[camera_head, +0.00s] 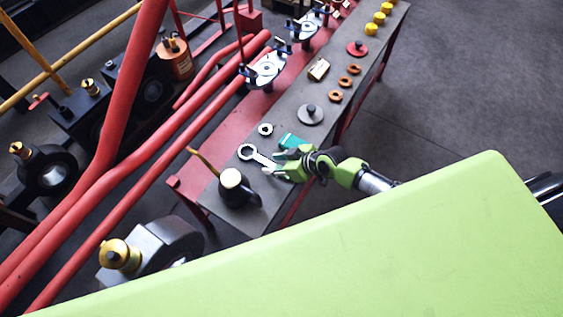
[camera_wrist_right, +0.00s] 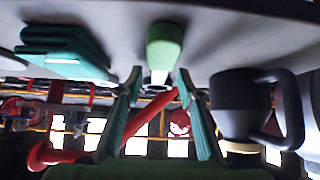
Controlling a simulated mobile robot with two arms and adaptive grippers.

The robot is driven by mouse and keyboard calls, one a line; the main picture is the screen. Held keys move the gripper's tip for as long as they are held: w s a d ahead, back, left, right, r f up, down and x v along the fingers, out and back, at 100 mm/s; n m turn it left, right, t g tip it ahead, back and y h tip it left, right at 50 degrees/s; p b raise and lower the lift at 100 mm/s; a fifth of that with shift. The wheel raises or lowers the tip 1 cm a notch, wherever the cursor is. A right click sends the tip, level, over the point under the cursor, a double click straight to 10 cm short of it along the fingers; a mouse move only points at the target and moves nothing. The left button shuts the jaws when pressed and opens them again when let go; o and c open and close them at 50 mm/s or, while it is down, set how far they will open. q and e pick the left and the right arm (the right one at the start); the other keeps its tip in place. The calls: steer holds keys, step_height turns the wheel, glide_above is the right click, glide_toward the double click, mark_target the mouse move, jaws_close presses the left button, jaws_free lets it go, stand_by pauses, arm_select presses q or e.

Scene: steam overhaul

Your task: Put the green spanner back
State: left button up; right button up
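The spanner lies on the grey bench top, its silver ring end (camera_head: 247,152) pointing left and away from my right gripper (camera_head: 280,164) in the head view. In the right wrist view its green handle (camera_wrist_right: 164,45) shows in line with the gap between the fingertips of my right gripper (camera_wrist_right: 158,78). The fingers are spread, with room on both sides of the handle. In the head view the gripper hides the handle end. My left gripper is in neither view.
A folded teal cloth (camera_head: 293,141) lies close beside the gripper; a black can with a white lid (camera_head: 232,180) stands on the other side. A nut (camera_head: 266,129), a grey disc (camera_head: 311,114) and orange rings (camera_head: 336,95) lie farther along the bench. Red pipes run alongside.

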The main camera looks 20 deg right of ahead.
steer(key=p+v, duration=0.1)
steer(key=v, duration=1.1)
steer(key=s+d+f+m+g+h, duration=0.15)
steer(key=s+d+f, duration=0.3)
steer(key=f, duration=0.55)
steer(key=s+d+f+m+h, duration=0.3)
steer(key=d+f, duration=0.2)
steer(key=f, duration=0.5)
steer(key=s+a+f+g, duration=0.1)
steer(key=s+a+f, duration=0.1)
steer(key=s+f, duration=0.3)
steer(key=s+a+f+g, duration=0.2)
steer(key=s+f, duration=0.3)
steer(key=s, duration=0.9)
steer(key=s+a+f+g, duration=0.1)
steer(key=s+f, duration=0.4)
steer(key=s, duration=0.5)
steer(key=shift+a+f+m+h, duration=0.25)
steer(key=shift+a+m+h, duration=0.15)
steer(key=shift+a, duration=0.2)
steer(key=shift+g, duration=0.25)
steer(key=shift+c, duration=0.9)
steer(key=shift+w, duration=0.15)
